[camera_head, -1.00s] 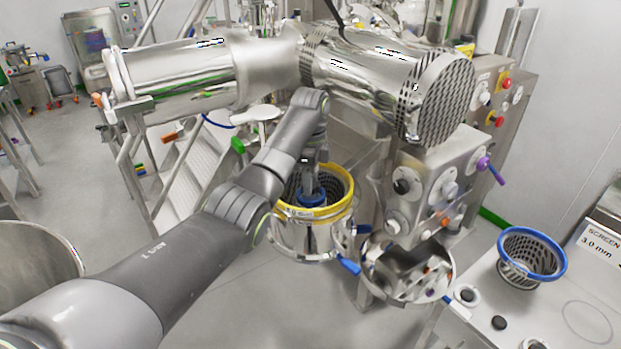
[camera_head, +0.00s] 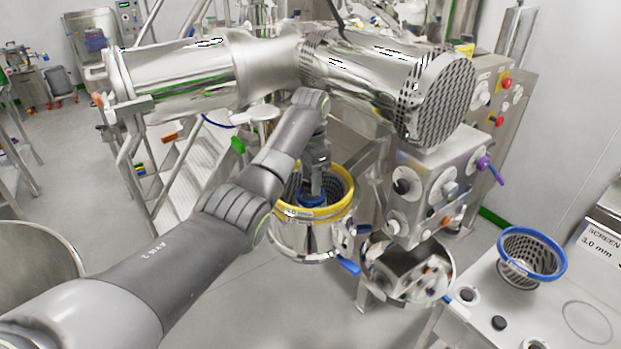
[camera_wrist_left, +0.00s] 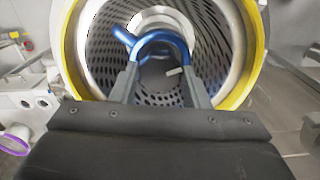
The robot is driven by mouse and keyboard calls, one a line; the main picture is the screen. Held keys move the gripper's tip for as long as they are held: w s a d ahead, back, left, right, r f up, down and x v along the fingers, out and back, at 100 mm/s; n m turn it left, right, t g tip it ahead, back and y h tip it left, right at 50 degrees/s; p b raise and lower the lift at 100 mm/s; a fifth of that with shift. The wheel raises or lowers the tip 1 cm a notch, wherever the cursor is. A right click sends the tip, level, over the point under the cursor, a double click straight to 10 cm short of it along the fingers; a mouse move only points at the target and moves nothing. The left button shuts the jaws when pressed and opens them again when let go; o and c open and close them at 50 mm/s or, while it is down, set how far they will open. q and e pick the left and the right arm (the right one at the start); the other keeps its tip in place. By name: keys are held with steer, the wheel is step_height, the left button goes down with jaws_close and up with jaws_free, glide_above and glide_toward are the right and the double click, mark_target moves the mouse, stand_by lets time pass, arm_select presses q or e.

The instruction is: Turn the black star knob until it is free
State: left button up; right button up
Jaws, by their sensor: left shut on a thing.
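My left gripper (camera_head: 313,194) reaches down into a steel housing with a yellow rim (camera_head: 343,205). In the left wrist view its two fingers (camera_wrist_left: 162,75) are shut on a dark piece (camera_wrist_left: 154,73) with a small pale mark close by. This fits the black star knob, but its star outline is mostly hidden and I cannot make it out. A blue curved part (camera_wrist_left: 160,40) arches around the fingertips, inside a perforated screen (camera_wrist_left: 215,45). The blue part also shows under the gripper in the head view. My right gripper is not in view.
A large steel drive body (camera_head: 270,70) lies above and behind the housing. A panel with knobs (camera_head: 430,190) stands to its right. A steel bowl edge (camera_head: 45,260) is at left.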

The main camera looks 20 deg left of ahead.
arm_select(q)
steer(key=n, duration=1.4)
steer(key=shift+d+n, duration=0.1)
steer(key=shift+n, duration=0.2)
steer(key=n, duration=1.1)
steer(key=shift+n, duration=0.3)
steer(key=o, duration=1)
